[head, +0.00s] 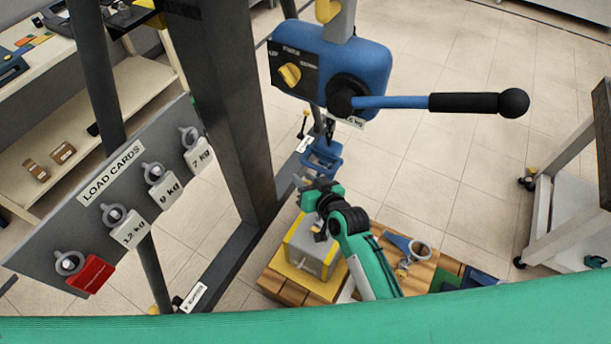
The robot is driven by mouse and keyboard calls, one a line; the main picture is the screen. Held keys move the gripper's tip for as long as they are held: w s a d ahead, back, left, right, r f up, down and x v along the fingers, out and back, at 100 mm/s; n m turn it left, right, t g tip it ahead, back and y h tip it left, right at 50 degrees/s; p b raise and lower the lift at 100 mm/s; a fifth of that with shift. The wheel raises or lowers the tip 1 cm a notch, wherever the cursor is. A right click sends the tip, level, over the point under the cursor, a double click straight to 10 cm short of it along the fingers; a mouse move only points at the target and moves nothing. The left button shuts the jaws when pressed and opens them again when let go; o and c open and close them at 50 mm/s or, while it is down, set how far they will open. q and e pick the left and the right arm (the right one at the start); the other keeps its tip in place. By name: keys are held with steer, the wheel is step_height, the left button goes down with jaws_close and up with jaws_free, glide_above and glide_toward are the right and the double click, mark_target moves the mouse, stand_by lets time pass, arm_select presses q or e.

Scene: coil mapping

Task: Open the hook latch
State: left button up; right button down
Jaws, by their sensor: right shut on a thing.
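A blue hook block (322,157) hangs below the blue hoist body (345,68), near the middle of the head view. My right gripper (312,183) is right under the block, at its lower end. It is shut on a small part there, which appears to be the hook latch. The latch itself is too small and too covered by the gripper to make out, so I cannot tell its angle. My left gripper is not in view.
A grey and yellow load block (312,248) sits on a wooden pallet (290,284) below the hook. A blue lever with a black grip (463,103) sticks out right of the hoist. A load-cards board (95,218) and steel posts stand at left.

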steer(key=shift+s+a+f, duration=0.2)
steer(key=shift+f, duration=0.05)
steer(key=c, duration=1.4)
jaws_free()
steer(key=shift+c, duration=0.2)
steer(key=shift+o, duration=1.2)
steer(key=shift+r, duration=0.2)
steer(key=shift+s+d+r, duration=0.1)
steer(key=shift+s+d, duration=0.25)
steer(key=b+v, duration=0.3)
steer(key=v, duration=0.9)
steer(key=shift+s+r, duration=0.15)
steer(key=shift+s, duration=0.2)
steer(key=shift+d, duration=0.1)
